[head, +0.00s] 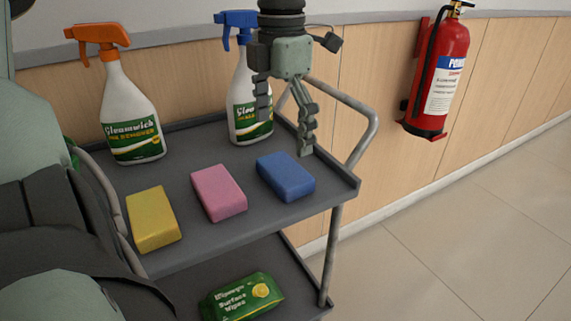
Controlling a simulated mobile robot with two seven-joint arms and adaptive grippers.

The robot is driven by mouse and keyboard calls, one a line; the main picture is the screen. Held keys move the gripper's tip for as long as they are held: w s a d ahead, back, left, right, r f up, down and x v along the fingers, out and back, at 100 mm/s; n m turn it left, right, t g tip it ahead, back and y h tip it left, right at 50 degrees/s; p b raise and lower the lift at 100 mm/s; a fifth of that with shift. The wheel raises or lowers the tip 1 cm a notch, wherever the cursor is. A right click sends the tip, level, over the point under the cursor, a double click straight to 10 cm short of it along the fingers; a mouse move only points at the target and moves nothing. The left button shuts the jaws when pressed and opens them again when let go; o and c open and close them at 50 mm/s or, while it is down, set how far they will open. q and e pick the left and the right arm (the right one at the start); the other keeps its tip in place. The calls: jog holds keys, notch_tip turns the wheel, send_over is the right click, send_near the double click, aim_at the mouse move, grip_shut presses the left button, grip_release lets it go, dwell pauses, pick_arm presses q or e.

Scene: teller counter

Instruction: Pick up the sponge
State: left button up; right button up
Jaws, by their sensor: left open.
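Three sponges lie flat in a row on the grey top shelf of a cart (225,236): a yellow sponge (153,218) at the left, a pink sponge (219,193) in the middle and a blue sponge (286,177) at the right. My left gripper (285,135) points down, open and empty, its fingers spread above and behind the blue sponge in the picture. The right fingertip overlaps the area just beyond that sponge; I cannot tell its exact height. My right gripper is not in view.
An orange-topped spray bottle (130,120) and a blue-topped one (240,105) stand behind the sponges. A cart handle (366,140) rises at the right. A wipes pack (243,298) lies on the lower shelf. A fire extinguisher (440,75) hangs on the wall.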

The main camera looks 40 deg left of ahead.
pick_arm(q)
notch_tip(320, 180, down, 7)
jog(key=shift+w+d+f, duration=0.1)
jog(key=shift+f, duration=0.05)
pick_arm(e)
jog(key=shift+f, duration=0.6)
pick_arm(q)
jog(key=shift+c, duration=0.2)
jog(key=c, duration=0.6)
jog(key=shift+o, duration=0.2)
notch_tip(320, 180, up, 19)
notch_tip(320, 180, up, 9)
jog(key=p, duration=0.2)
send_over(284, 168)
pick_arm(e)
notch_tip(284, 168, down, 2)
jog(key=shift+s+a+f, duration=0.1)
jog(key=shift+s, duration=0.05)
